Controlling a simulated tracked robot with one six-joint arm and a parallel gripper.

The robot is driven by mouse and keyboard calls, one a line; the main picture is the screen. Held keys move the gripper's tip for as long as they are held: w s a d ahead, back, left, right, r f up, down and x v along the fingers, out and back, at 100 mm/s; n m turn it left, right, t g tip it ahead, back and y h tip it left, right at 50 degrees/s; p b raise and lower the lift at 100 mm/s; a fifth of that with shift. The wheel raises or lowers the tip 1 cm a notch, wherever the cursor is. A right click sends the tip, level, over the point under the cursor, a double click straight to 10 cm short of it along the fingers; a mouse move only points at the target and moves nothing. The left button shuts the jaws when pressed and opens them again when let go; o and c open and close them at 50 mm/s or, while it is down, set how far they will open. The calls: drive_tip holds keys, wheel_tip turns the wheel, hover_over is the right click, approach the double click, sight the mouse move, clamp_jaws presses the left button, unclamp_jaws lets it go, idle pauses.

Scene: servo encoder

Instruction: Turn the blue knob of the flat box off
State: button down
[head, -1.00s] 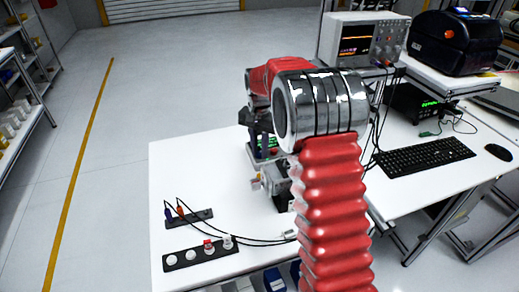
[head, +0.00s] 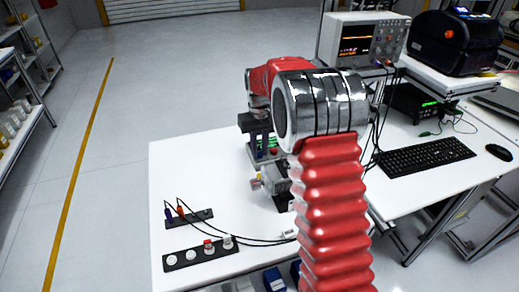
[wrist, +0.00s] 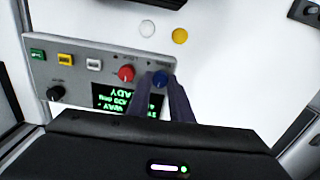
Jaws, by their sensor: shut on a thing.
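The flat grey box (wrist: 75,75) shows in the wrist view with its blue knob (wrist: 160,77) near its right end. A red knob (wrist: 126,73) is just left of it, and a black knob (wrist: 55,93) is farther left. My gripper (wrist: 162,84) is shut on the blue knob, with one dark finger on each side. The box's display (wrist: 112,97) has green text, partly hidden by my gripper. The knob's pointer is too small to read. In the head view the box (head: 268,150) is largely hidden behind my arm.
A grey motor unit (head: 272,182) stands in front of the box. Socket strips (head: 200,252) with cables lie at the table's front left. A keyboard (head: 425,155) and an oscilloscope (head: 362,40) are at the right. The table's left part is clear.

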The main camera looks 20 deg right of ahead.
sight(259, 152)
drive_tip(key=shift+n, duration=0.7)
drive_tip(key=c, duration=1.6)
unclamp_jaws()
drive_tip(key=shift+r, duration=0.1)
wheel_tip(259, 152, up, 14)
drive_tip(key=shift+f, duration=0.2)
